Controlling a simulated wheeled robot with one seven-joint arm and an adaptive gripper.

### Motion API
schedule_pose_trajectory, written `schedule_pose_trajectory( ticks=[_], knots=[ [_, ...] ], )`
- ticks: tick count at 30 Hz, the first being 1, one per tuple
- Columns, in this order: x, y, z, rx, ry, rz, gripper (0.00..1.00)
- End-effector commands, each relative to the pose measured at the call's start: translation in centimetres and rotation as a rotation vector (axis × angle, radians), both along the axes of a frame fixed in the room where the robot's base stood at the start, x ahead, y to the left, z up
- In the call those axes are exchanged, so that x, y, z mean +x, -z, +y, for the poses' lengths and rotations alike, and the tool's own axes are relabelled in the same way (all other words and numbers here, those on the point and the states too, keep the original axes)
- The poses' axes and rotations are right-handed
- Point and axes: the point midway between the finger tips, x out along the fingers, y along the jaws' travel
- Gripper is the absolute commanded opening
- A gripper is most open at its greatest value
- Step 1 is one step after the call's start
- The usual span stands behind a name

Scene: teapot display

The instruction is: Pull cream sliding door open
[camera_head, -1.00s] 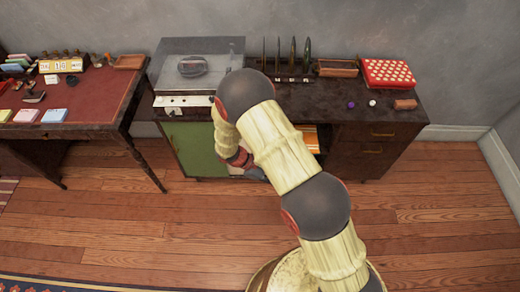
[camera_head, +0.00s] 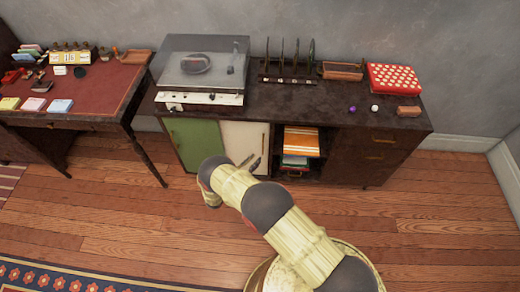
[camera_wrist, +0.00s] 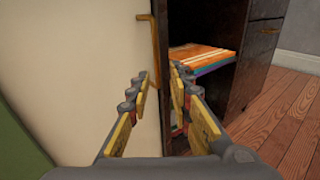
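The cream sliding door (camera_head: 243,138) stands upright in the cabinet front, between a green panel and an open compartment. It fills the left of the wrist view (camera_wrist: 85,65), where its brass handle (camera_wrist: 152,50) runs down near its right edge. My gripper (camera_head: 253,162) is in front of the door's right part. In the wrist view my gripper (camera_wrist: 160,78) is open, with a gap between its two fingers. The left finger is over the door face and the right finger is over the dark opening. Whether either touches the door, I cannot tell.
The green panel (camera_head: 195,142) is left of the cream door. The open compartment holds stacked books or records (camera_head: 300,140), with drawers (camera_head: 378,145) further right. A record player (camera_head: 203,70) stands on the cabinet top (camera_head: 300,103). The wooden floor (camera_head: 150,220) in front is clear.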

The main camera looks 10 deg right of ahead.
Motion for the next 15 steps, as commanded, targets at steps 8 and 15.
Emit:
schedule_pose_trajectory(
  ticks=[8, 15],
  knots=[
    [1.4, -1.0, -1.1, -0.049, -0.021, -0.007, 0.21],
    [3.7, -1.0, -4.0, -0.048, -0.019, -0.006, 0.21]
  ],
)
